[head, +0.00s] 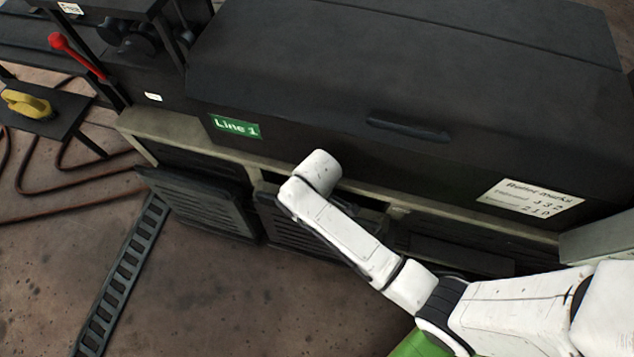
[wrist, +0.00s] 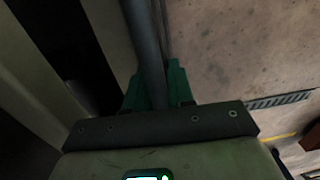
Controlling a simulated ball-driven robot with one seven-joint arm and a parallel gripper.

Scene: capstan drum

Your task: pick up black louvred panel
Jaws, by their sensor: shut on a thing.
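The black louvred panel (head: 285,222) stands tilted out from the low frame of the dark machine, below the end of my arm and partly hidden by it. In the wrist view, my gripper (wrist: 155,88) has its green fingers on both sides of a dark, narrow edge (wrist: 146,42), which looks like the panel seen edge-on. The fingers are shut on it. My gripper is hidden behind my arm in the head view. A second black louvred panel (head: 203,203) leans out at the left, its slats in clear view.
The dark machine (head: 400,80) with a green "Line 1" label (head: 235,126) stands behind. Dark openings show in its pale lower frame (head: 190,138). A slotted floor strip (head: 120,275) runs at the left. The front floor is clear.

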